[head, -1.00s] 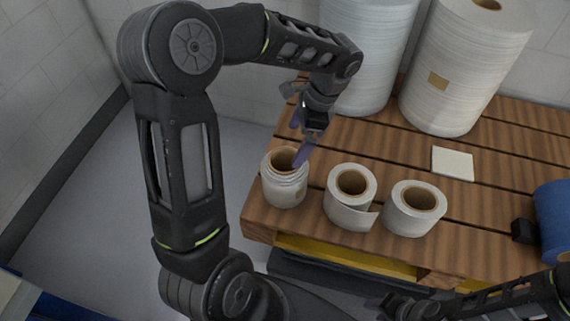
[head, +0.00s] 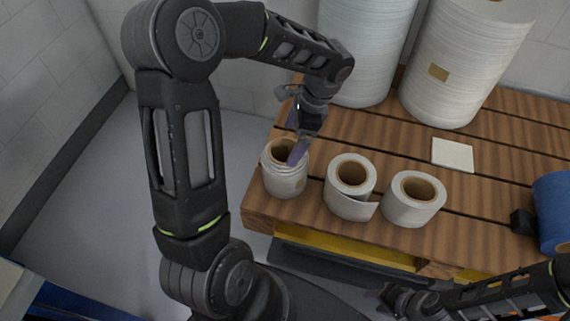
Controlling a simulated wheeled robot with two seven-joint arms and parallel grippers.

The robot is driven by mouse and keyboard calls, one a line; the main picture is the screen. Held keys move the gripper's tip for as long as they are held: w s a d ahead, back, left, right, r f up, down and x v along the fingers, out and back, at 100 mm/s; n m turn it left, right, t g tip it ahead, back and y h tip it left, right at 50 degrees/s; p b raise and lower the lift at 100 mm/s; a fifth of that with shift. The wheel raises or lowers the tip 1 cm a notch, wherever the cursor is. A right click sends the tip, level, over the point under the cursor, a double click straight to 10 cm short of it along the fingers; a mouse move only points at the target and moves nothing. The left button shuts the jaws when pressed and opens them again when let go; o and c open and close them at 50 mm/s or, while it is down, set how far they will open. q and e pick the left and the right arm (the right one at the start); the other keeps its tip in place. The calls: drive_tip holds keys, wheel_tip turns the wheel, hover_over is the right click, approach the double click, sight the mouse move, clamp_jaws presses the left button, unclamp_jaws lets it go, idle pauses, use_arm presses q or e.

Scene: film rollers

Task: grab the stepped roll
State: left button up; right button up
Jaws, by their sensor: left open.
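The stepped roll (head: 285,183) is the leftmost of three small white rolls on the wooden slatted pallet. It stands upright near the pallet's left front corner, with ridged, stepped layers around its top and a brown core. My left gripper (head: 297,150) is open, pointing down at the stepped roll's top. One finger overlaps the roll's right rim and core opening in the picture; I cannot tell whether it touches. The other finger is mostly hidden. My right gripper (head: 392,301) is low in the picture, in front of the pallet and away from the rolls; its jaws are unclear.
A roll with a loose end (head: 345,201) and a plain roll (head: 410,211) stand to the right. Two tall white rolls (head: 455,75) stand behind. A pale square pad (head: 453,155) lies on the pallet (head: 390,150). A blue roll (head: 554,205) is at the right edge.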

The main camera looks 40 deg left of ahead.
sight(287, 147)
use_arm(q)
drive_tip(key=x, duration=0.4)
drive_tip(key=shift+a+f, duration=0.1)
drive_tip(key=shift+a, duration=0.05)
idle(0.4)
drive_tip(key=c, duration=1.7)
wheel_tip(287, 147, up, 10)
drive_tip(key=shift+r, duration=0.1)
idle(0.4)
